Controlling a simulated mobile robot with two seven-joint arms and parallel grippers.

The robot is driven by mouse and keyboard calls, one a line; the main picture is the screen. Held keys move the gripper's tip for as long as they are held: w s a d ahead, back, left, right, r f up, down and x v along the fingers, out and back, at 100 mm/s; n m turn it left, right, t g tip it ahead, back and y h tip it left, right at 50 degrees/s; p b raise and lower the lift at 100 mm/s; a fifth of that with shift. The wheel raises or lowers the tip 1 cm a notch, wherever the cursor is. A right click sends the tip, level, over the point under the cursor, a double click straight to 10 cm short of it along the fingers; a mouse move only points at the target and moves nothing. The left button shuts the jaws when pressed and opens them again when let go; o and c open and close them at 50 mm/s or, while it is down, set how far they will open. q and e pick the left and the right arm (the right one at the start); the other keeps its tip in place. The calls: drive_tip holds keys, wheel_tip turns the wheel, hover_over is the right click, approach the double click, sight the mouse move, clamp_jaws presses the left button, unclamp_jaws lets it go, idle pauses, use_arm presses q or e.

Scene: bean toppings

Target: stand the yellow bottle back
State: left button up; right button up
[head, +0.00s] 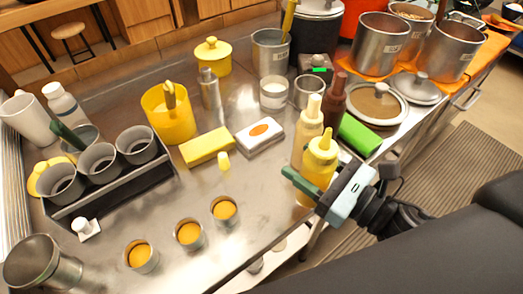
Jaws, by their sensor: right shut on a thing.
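The yellow bottle (320,158) is a squeeze bottle with a pale yellow nozzle, near the counter's right front edge. It looks roughly upright with its nozzle up. My right gripper (319,182) comes in from the right and is shut around the bottle's lower body. The fingers hide part of it, and I cannot tell whether its base touches the counter. A cream bottle (309,125) and a dark brown bottle (335,100) stand just behind it. My left gripper is not in view.
A green block (359,135) lies right of the bottles. A white box (260,135) and a yellow block (207,147) lie to the left. Three small cups with orange filling, one of them (224,210), stand near the front. Metal pots (382,44) stand at the back right.

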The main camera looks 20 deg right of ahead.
drive_tip(key=w+a+f, duration=0.1)
drive_tip(key=w, duration=0.2)
drive_tip(key=w+a+f, duration=0.1)
drive_tip(key=w+a, duration=0.1)
drive_tip(key=w, duration=0.1)
drive_tip(key=w+a+f+p, duration=0.1)
drive_tip(key=w+a+f, duration=0.1)
drive_tip(key=w, duration=0.1)
drive_tip(key=shift+a, duration=0.25)
drive_tip(key=shift+f, duration=0.35)
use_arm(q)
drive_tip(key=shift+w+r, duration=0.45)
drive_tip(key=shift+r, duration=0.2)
use_arm(e)
drive_tip(key=o, duration=0.7)
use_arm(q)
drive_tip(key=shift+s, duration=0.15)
